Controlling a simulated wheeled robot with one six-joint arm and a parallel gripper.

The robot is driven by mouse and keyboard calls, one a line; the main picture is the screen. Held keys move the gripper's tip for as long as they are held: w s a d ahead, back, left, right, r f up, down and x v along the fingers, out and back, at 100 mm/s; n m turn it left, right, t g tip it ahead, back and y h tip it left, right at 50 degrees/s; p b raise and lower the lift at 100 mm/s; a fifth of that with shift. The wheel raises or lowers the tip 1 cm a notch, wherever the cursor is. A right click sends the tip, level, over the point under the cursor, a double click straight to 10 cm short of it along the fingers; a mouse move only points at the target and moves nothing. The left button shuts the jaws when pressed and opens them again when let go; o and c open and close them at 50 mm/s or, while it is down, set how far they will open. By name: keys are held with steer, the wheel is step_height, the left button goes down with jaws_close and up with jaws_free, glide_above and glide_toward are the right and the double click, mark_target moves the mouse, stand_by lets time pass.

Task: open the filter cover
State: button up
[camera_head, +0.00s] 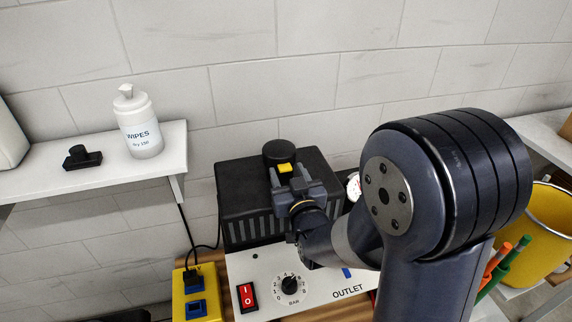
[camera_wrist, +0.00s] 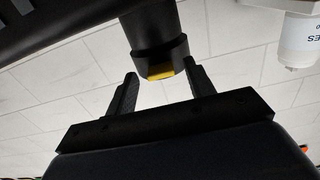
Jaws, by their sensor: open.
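A black round cap (camera_head: 279,150) with a yellow tab (camera_head: 285,168) stands at the top of a black ribbed box (camera_head: 240,185); it appears to be the filter cover, though I cannot tell for sure. My gripper (camera_head: 287,180) is just in front of the tab, above the box. In the wrist view, the black cylinder (camera_wrist: 150,28) and its yellow tab (camera_wrist: 160,73) show beyond and between the two spread fingers of my gripper (camera_wrist: 160,80). The fingers are open and hold nothing. I cannot tell whether they touch the tab.
A control panel (camera_head: 325,295) with a dial and red switch lies below the box. A yellow socket block (camera_head: 180,300) is at its left. A shelf (camera_head: 100,175) at left holds a wipes bottle (camera_head: 140,128) and a small black knob (camera_head: 82,157). A yellow bucket (camera_head: 540,225) is at right.

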steer(key=shift+x, duration=1.1)
steer(key=shift+c, duration=0.2)
jaws_close()
